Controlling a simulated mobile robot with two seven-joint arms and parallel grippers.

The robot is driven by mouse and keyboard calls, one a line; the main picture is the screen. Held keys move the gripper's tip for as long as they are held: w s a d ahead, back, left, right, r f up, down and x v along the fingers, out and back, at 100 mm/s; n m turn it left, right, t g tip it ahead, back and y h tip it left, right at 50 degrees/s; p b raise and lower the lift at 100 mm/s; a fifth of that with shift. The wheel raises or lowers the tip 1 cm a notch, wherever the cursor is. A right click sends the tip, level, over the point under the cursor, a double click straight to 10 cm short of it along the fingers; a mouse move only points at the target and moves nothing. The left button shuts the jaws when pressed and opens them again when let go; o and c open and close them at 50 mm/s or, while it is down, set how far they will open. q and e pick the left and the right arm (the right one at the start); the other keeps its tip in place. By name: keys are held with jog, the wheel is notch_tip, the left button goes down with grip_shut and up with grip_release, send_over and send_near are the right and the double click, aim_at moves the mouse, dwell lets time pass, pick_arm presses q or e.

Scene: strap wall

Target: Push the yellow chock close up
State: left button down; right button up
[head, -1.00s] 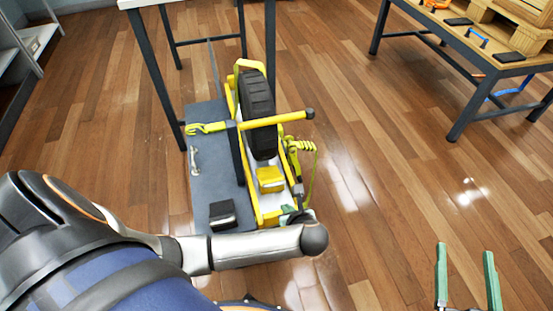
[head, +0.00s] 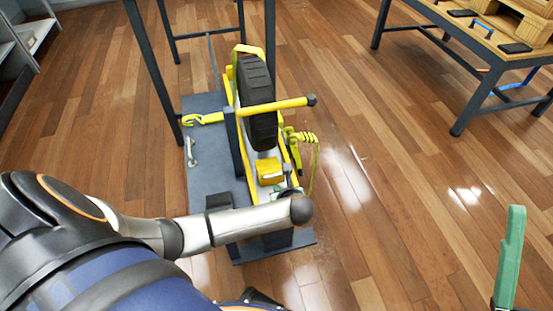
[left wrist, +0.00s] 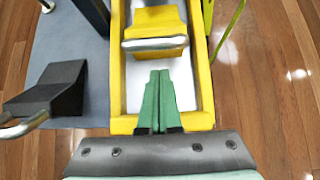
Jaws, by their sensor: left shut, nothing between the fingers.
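The yellow chock (head: 269,170) sits in the grey-white channel of a yellow-railed frame (head: 297,158), at the near side of the black wheel (head: 258,110). From the head view I cannot tell whether chock and wheel touch. The chock also shows at the top of the left wrist view (left wrist: 155,30). My left gripper (left wrist: 160,74) is shut and empty, its green fingertips in the channel just short of the chock's near face. In the head view it is mostly hidden behind my arm. One green finger of my right gripper (head: 510,255) shows at bottom right.
A yellow bar (head: 275,105) on a dark post crosses in front of the wheel. A yellow-green strap (head: 305,138) hangs at the right rail. A black block (left wrist: 50,88) sits on the grey base plate left of the frame. A table (head: 480,40) stands far right; floor between is clear.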

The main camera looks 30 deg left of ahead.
aim_at(270, 168)
pick_arm(q)
jog(key=shift+w+a+r+b, duration=0.1)
jog(key=shift+w+a+b, duration=0.25)
jog(key=shift+w+a, duration=0.7)
jog(key=shift+s, duration=0.1)
jog(key=shift+a, duration=0.15)
jog(key=w+a, duration=0.2)
jog(key=a, duration=0.1)
jog(key=w+a+p, duration=0.1)
jog(key=w+a, duration=0.1)
jog(key=shift+w+a, duration=0.4)
jog(key=shift+p, duration=0.3)
